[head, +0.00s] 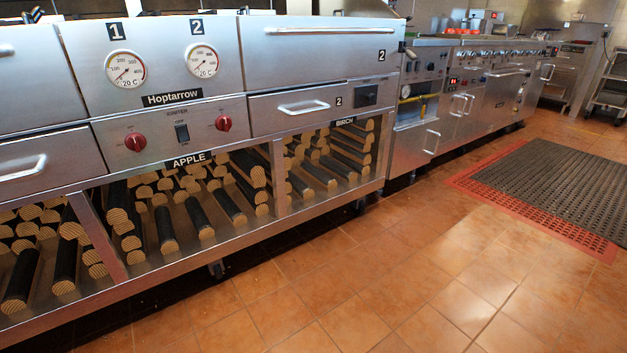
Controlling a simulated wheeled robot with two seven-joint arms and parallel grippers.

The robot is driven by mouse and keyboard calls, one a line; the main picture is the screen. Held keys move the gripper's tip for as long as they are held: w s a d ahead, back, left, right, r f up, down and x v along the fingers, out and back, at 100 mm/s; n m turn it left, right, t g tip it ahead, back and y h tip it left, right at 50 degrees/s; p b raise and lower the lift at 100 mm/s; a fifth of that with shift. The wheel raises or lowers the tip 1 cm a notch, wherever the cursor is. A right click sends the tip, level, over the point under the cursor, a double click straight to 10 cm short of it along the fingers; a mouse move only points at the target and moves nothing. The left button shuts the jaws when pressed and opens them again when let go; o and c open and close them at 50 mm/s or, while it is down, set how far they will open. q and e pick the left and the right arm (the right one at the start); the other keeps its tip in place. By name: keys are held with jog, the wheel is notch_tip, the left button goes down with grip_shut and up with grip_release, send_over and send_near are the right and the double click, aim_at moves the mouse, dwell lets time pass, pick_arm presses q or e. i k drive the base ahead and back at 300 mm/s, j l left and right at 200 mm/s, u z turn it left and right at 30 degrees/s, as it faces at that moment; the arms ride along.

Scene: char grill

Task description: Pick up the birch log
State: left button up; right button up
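Birch logs (318,173) lie stacked in the right-hand bay of the grill's lower shelf, under the "BIRCH" label (345,121). They are dark-barked half-round logs with pale tan cut ends facing outward. Several lie in the bay, some piled higher at its right side. The back of the bay is in shadow. Neither of my grippers shows in the head view.
The steel char grill (170,100) fills the left, with apple logs (228,207) in the bay left of a metal divider (279,178). The tiled floor (370,270) in front is clear. A dark rubber mat (560,185) with a red border lies at right.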

aim_at(299, 186)
jog(key=i+l, duration=0.35)
jog(key=i+l+u, duration=0.15)
jog(key=i+l, duration=0.5)
jog(key=i+l+u, duration=0.1)
jog(key=i+l, duration=0.2)
jog(key=l, duration=0.2)
jog(key=i+l+u, duration=0.1)
jog(key=i+l, duration=0.5)
jog(key=l, duration=0.25)
jog(key=i+l+u, duration=0.15)
jog(key=i+l, duration=0.15)
jog(key=l, duration=0.15)
jog(key=i+l, duration=0.25)
jog(key=l, duration=0.2)
